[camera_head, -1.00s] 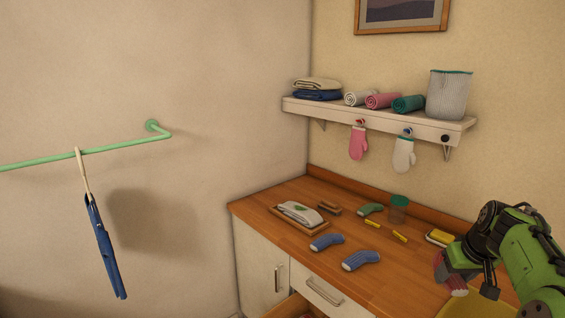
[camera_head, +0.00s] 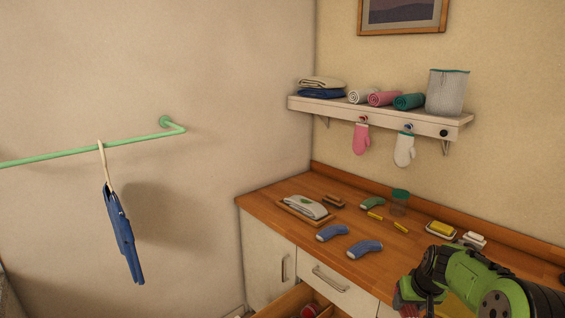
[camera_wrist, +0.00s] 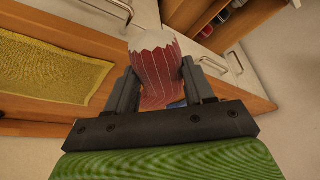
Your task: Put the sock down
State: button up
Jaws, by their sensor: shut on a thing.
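A red striped sock with a white jagged-edged end (camera_wrist: 158,75) is held between the fingers of my gripper (camera_wrist: 157,78) in the wrist view. In the head view, my gripper (camera_head: 412,290) is at the lower right, by the counter's front edge, and a bit of red sock shows there. Two blue socks (camera_head: 332,232) (camera_head: 365,249) and a green sock (camera_head: 372,203) lie on the wooden counter (camera_head: 300,240). An open drawer (camera_head: 290,300) is at the bottom of the head view, with a red item inside.
A folded towel on a tray (camera_head: 303,207), a green-topped cup (camera_head: 399,200), yellow pegs (camera_head: 375,216) and a yellow sponge in a dish (camera_head: 441,228) stand on the counter. A yellow mat (camera_wrist: 45,75) lies left in the wrist view. A shelf (camera_head: 380,112) hangs above.

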jog(key=s+a+f, duration=0.5)
jog(key=a+f, duration=0.3)
jog(key=f, duration=0.1)
jog(key=s+a+f+n, duration=0.1)
jog(key=s+a+f, duration=0.4)
jog(key=a+f, duration=0.3)
jog(key=shift+s+a+f, duration=0.2)
jog(key=shift+a+f, duration=0.15)
jog(key=shift+f, duration=0.25)
jog(key=shift+w+d, duration=0.1)
